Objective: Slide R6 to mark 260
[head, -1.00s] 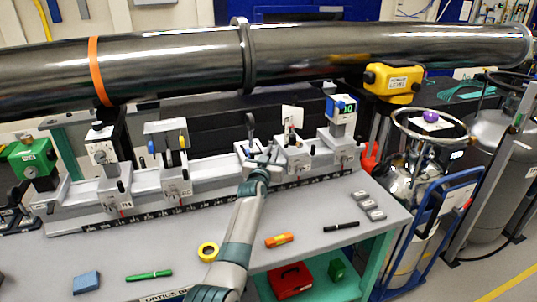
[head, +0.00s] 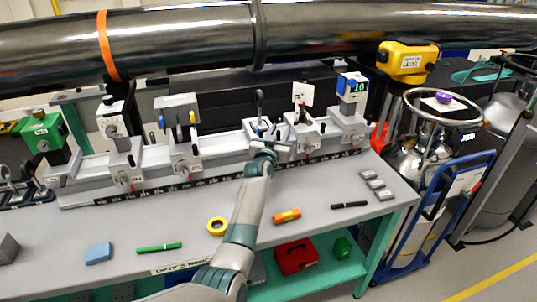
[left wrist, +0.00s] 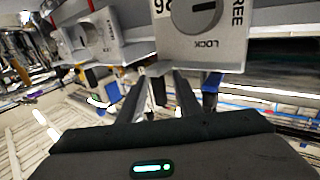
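Several carriages stand on a long grey rail (head: 225,160) with a dark scale strip along its front; its numbers are too small to read. My left gripper (head: 270,138) is at the front of the middle carriage (head: 251,127), which bears a dark upright part and is partly hidden by the gripper. In the left wrist view, the fingers (left wrist: 160,88) look apart, just below a grey carriage face (left wrist: 203,45) with a LOCK/FREE knob (left wrist: 195,14). Its label is cut off, perhaps R6. I cannot see anything clamped between the fingers. My right gripper is out of view.
Other carriages stand left (head: 185,150) and right (head: 303,130) of the gripper. A large dark pipe (head: 190,40) runs behind and above.

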